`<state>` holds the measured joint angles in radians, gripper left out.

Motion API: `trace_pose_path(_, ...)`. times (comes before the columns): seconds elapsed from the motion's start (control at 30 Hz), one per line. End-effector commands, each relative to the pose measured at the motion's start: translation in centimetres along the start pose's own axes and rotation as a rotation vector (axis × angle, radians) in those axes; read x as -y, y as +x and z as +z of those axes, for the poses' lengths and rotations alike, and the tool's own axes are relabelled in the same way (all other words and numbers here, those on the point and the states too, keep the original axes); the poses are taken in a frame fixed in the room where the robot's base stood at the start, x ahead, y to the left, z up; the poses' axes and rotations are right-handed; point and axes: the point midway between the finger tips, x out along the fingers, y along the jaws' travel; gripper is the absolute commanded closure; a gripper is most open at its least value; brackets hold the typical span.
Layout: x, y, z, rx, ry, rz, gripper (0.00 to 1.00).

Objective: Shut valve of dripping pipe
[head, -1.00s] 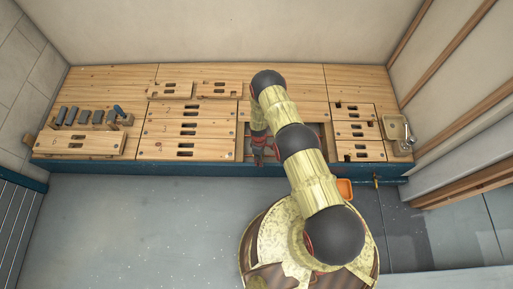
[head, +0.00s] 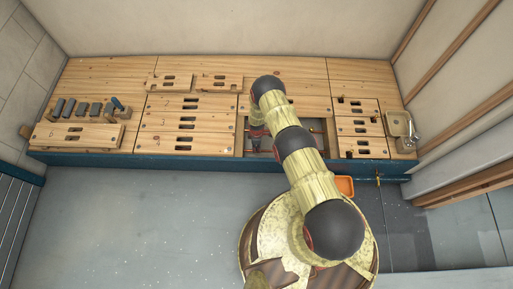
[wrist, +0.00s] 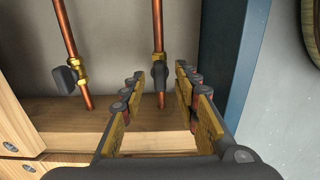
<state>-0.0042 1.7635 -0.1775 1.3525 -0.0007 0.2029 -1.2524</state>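In the wrist view, a copper pipe (wrist: 158,28) has a brass valve with a dark handle (wrist: 159,74). My gripper (wrist: 159,80) is open, its two fingers pointing toward this valve, which shows between the fingertips; I cannot tell whether they touch it. A second copper pipe (wrist: 65,30) on the left has a brass valve with a dark handle (wrist: 66,79), outside the fingers. In the head view, my gripper (head: 257,137) is over the bench opening, partly hidden by my arm. I see no drip on either pipe.
The wooden bench (head: 235,83) has slotted panels around the opening. A blue edge (wrist: 228,70) stands close right of my gripper. An orange tray (head: 344,187) lies at the bench front. A small yellow fitting (head: 379,180) is at the front edge, near darker floor patches.

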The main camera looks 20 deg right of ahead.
Motion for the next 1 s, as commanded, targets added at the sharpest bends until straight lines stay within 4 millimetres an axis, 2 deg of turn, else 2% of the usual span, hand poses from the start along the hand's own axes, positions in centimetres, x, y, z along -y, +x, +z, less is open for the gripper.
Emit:
trace_pose_path(0.33,-0.03,0.45,-0.01,0.0,0.001,0.0,0.69)
trace_pose_path(0.87,0.01,0.46,0.0,0.0,0.001,0.0,0.98)
trace_pose_path(1.0,0.02,0.47,0.01,0.0,0.001,0.0,1.0)
